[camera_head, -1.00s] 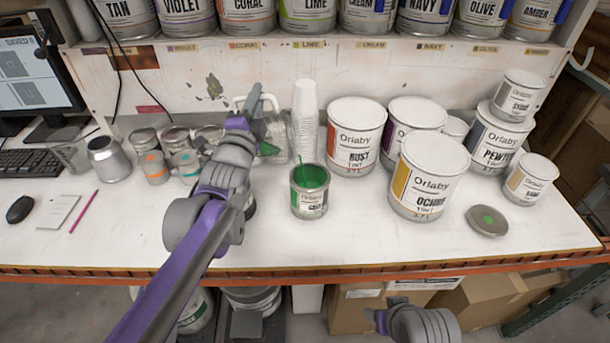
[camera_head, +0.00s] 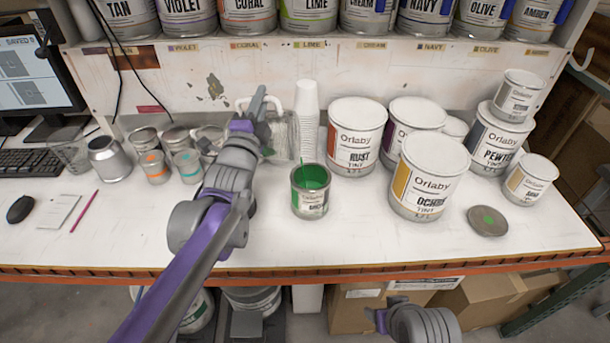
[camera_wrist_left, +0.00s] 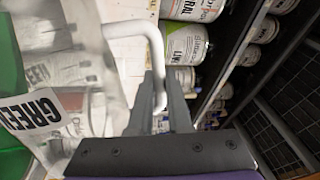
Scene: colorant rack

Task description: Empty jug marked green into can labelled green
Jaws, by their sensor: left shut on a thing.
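A clear jug (camera_head: 284,135) with a white handle (camera_head: 277,97) stands out behind my left gripper (camera_head: 256,107), left of the white cup stack. My left gripper is shut on the jug's handle. In the left wrist view the handle (camera_wrist_left: 152,45) runs between the fingers (camera_wrist_left: 158,92), and a label (camera_wrist_left: 32,110) reading GREEN and green colour show at the left. An open can (camera_head: 310,196) with green paint inside stands upright on the bench, to the right of and nearer than the jug; its label is too small to read surely. Part of my right arm shows at the bottom; its fingers are unclear.
White cups (camera_head: 307,120) stand stacked behind the can. Large tins, among them RUST (camera_head: 355,140) and OCHRE (camera_head: 428,180), stand to the right. A lid (camera_head: 487,221) with a green spot lies there. Small cans (camera_head: 155,167) stand left. The bench front is clear.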

